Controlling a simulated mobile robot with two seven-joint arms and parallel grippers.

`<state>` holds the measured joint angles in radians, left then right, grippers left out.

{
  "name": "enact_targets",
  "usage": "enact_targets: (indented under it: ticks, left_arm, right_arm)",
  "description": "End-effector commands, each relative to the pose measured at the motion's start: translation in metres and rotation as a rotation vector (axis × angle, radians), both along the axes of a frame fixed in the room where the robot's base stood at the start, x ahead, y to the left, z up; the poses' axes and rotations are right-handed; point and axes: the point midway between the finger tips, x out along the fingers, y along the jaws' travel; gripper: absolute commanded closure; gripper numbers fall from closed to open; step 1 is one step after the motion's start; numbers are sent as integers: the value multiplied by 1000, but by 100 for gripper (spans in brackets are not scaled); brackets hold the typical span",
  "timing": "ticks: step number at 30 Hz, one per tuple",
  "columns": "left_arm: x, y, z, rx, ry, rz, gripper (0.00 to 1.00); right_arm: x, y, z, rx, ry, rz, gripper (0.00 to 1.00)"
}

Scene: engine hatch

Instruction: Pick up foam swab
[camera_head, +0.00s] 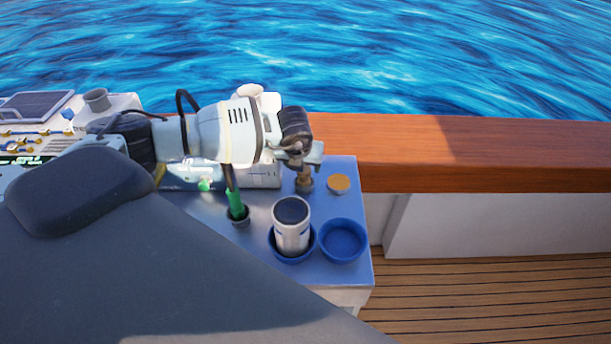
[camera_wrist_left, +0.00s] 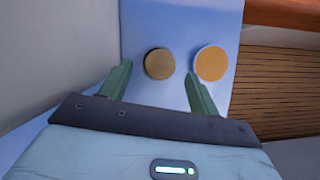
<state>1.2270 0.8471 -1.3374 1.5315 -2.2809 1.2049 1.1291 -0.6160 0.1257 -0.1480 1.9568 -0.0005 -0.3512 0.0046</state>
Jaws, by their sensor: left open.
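My left gripper (camera_head: 304,160) points down over the far right part of the blue-grey tabletop (camera_head: 345,270). Its green fingers (camera_wrist_left: 158,84) are apart and empty. A brown, round-topped upright piece (camera_head: 305,181), likely the foam swab, stands in a dark holder just below the fingers. In the left wrist view its brown round top (camera_wrist_left: 159,64) shows just ahead of the fingertips, between their lines, with no clear contact. The gripper partly covers it in the head view. My right gripper is not in view.
An orange disc with a pale rim (camera_head: 339,183) lies close right of the brown piece. A green-handled tool (camera_head: 236,205) stands in a dark holder. A white can (camera_head: 291,230) stands in a blue holder beside an empty blue dish (camera_head: 343,240). A wooden rail (camera_head: 460,150) runs behind.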

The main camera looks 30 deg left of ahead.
Motion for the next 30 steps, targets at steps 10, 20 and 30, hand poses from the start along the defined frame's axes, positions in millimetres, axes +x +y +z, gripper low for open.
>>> enact_targets:
  ticks: [10, 20, 30]
  left_arm:
    - [6, 2, -15, 0, 1, 0, 38]
    - [23, 8, -55, 0, 1, 0, 38]
    - [25, 9, -55, -1, -4, 0, 44]
  right_arm:
    - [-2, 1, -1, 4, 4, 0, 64]
    - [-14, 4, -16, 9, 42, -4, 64]
    - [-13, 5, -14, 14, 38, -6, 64]
